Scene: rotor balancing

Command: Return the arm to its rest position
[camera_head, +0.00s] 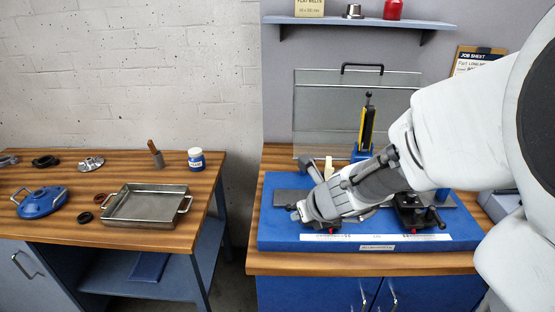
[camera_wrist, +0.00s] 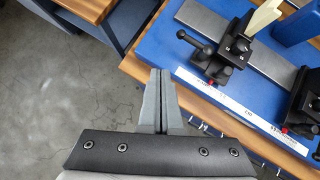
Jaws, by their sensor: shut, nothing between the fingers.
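My gripper (camera_wrist: 160,72) shows in the wrist view with its two grey fingers together and nothing between them. In the head view my arm reaches in from the right across the blue balancing stand (camera_head: 440,240). Its wrist end is over the stand's left front part, and the fingertips cannot be made out there. The stand also shows in the wrist view (camera_wrist: 160,45), with a black support (camera_wrist: 230,50) on its grey rail.
A glass guard (camera_head: 320,110) with a black handle stands behind the blue stand. A shelf (camera_head: 360,21) hangs above it. The left bench (camera_head: 75,226) holds a metal tray (camera_head: 145,222), a blue lidded part (camera_head: 42,203) and a blue jar (camera_head: 196,160). A floor gap separates the benches.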

